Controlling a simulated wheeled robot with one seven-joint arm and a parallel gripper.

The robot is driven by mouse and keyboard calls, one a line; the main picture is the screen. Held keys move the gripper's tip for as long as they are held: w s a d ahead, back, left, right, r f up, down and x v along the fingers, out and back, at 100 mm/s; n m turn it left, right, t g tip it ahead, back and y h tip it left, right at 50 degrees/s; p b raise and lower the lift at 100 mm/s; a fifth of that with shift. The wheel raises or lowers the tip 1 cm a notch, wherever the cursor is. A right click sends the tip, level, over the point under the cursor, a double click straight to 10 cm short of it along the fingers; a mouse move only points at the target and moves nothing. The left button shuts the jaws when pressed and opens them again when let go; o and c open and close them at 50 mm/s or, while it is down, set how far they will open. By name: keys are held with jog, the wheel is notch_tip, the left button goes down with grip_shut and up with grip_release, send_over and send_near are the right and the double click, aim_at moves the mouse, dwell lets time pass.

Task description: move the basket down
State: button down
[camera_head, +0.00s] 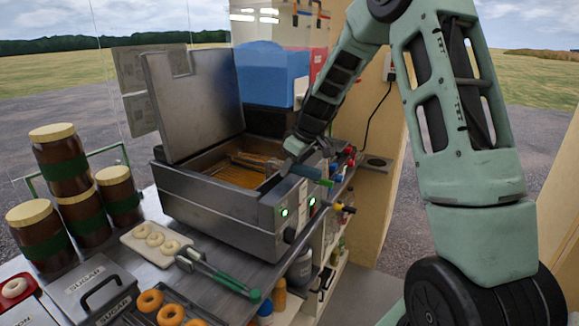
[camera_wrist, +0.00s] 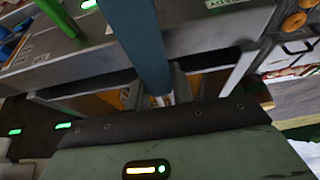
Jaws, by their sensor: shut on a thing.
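The dark wire basket (camera_head: 252,161) is in the open well of the steel fryer (camera_head: 225,205), over or in the golden oil (camera_head: 242,178). I cannot tell how deep it sits. Its blue handle (camera_head: 307,172) reaches out over the fryer's right side. My gripper (camera_head: 293,162) is at this handle. In the wrist view the blue handle (camera_wrist: 146,50) runs down between the fingers of my gripper (camera_wrist: 158,97), which is shut on it. The fingers hide part of the handle, and the basket's mesh is hardly visible there.
The fryer's lid (camera_head: 192,95) stands open. A green handle (camera_head: 322,182) lies beside the blue one. In front are tongs (camera_head: 218,271), a board (camera_head: 140,245) with pale dough rings, and a tray (camera_head: 135,318) of browned doughnuts. Tall jars (camera_head: 62,160) stand left.

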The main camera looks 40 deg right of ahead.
jog(key=shift+f+b, duration=0.45)
jog(key=shift+f, duration=0.2)
jog(key=shift+s, duration=0.1)
jog(key=c, duration=1.1)
grip_release()
jog(key=shift+f, duration=0.15)
jog(key=b+v, duration=0.2)
jog(key=v, duration=1.5)
jog(key=shift+r+b, duration=0.25)
jog(key=shift+b, duration=0.15)
